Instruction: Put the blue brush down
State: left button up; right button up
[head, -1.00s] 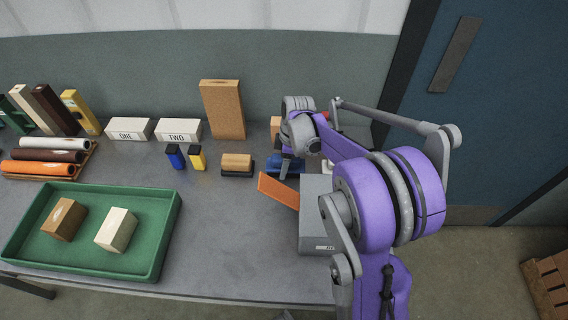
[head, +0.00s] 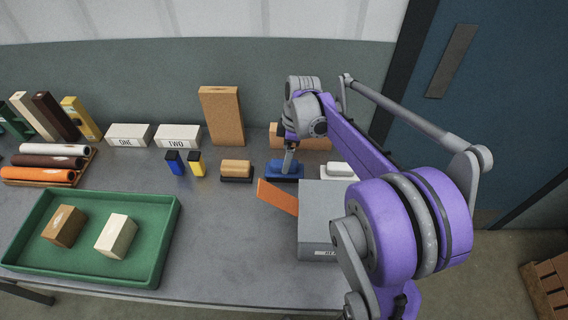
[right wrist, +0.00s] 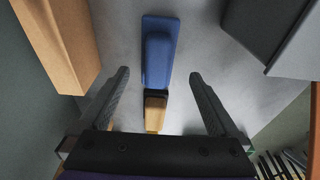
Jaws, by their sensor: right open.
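The blue brush (head: 285,172) rests on the grey table between the tan-handled brush and a white-topped one. My right gripper (head: 288,165) is open just above it, fingers pointing down. In the right wrist view, the blue brush (right wrist: 158,50) lies flat on the table, ahead of and between the spread fingertips of the right gripper (right wrist: 159,75). Neither finger visibly touches it there. My left gripper is in no view.
The tan-handled brush (head: 236,168) stands left of the blue one and the white-topped brush (head: 337,170) to its right. A grey box (head: 320,225) with an orange flap (head: 277,196) is in front. Tan bricks (head: 315,140) lie behind. A green tray (head: 155,272) is at left.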

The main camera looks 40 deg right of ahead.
jog(key=r, duration=0.4)
jog(key=shift+s+d+r, duration=0.2)
jog(key=shift+s+d, duration=0.05)
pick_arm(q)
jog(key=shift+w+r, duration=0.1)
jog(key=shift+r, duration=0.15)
